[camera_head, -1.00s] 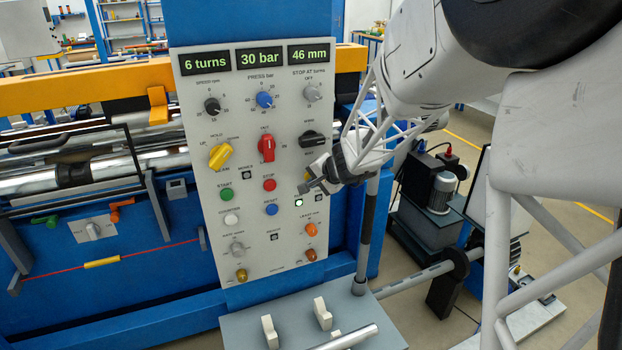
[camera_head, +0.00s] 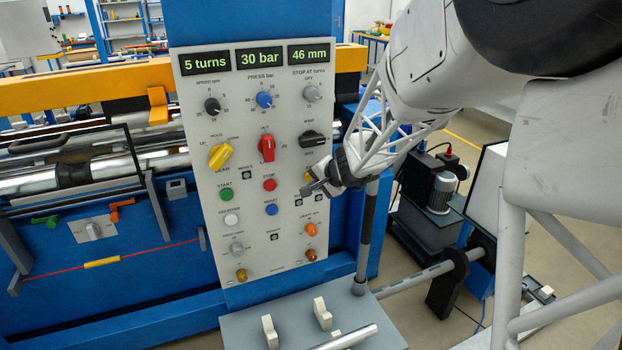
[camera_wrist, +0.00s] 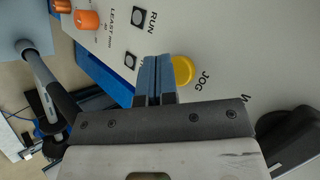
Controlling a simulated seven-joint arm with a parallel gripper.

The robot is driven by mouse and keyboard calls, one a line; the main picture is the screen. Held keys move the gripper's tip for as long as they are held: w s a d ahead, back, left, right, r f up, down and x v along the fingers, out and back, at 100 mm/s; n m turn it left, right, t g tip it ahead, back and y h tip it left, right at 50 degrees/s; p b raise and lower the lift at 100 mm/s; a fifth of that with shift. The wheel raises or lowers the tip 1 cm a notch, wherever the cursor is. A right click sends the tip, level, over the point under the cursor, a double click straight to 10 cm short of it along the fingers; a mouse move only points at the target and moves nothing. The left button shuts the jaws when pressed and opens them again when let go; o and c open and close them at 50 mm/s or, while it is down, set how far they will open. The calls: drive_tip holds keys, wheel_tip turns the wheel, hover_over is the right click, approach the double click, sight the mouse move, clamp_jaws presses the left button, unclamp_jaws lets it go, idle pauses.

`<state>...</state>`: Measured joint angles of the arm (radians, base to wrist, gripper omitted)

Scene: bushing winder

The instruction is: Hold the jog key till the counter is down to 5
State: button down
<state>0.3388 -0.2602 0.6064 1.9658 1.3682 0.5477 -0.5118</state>
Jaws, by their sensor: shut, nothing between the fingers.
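The counter (camera_head: 205,62) at the top left of the panel reads "5 turns". The yellow jog key (camera_wrist: 184,70), labelled JOG, shows in the wrist view just right of my fingertips, its left edge partly covered by them. In the head view a bit of its yellow (camera_head: 308,176) shows above my gripper (camera_head: 308,189). My gripper is shut with nothing in it; the closed fingers also show in the wrist view (camera_wrist: 153,62). Its tips are in front of the panel by the key; I cannot make out contact, but they look slightly off it.
The RUN lamp (camera_wrist: 138,18) is dark. The black mode knob (camera_head: 312,139) is above the key, and an orange knob (camera_head: 311,229) is below. The red STOP (camera_head: 270,185) and blue RESET (camera_head: 271,209) buttons are to the left. A dark post (camera_head: 367,225) stands close below my wrist.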

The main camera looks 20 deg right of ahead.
drive_tip(key=shift+s, duration=0.3)
drive_tip(key=shift+s, duration=2.35)
drive_tip(key=s+a+r+n+g+y, duration=0.1)
drive_tip(key=s+a+r+n+g, duration=0.1)
drive_tip(key=s+a+r+n, duration=0.4)
drive_tip(key=s+a+r+n+g+h, duration=0.1)
drive_tip(key=s+a+n+g+h, duration=0.1)
drive_tip(key=s, duration=1)
drive_tip(key=s+a+r+n+g+h, duration=0.1)
drive_tip(key=s+a, duration=0.4)
drive_tip(key=s, duration=0.8)
drive_tip(key=shift+r+n+g+h, duration=0.4)
drive_tip(key=shift+n+g+h, duration=0.3)
drive_tip(key=shift+n+h, duration=0.25)
drive_tip(key=shift+a, duration=0.1)
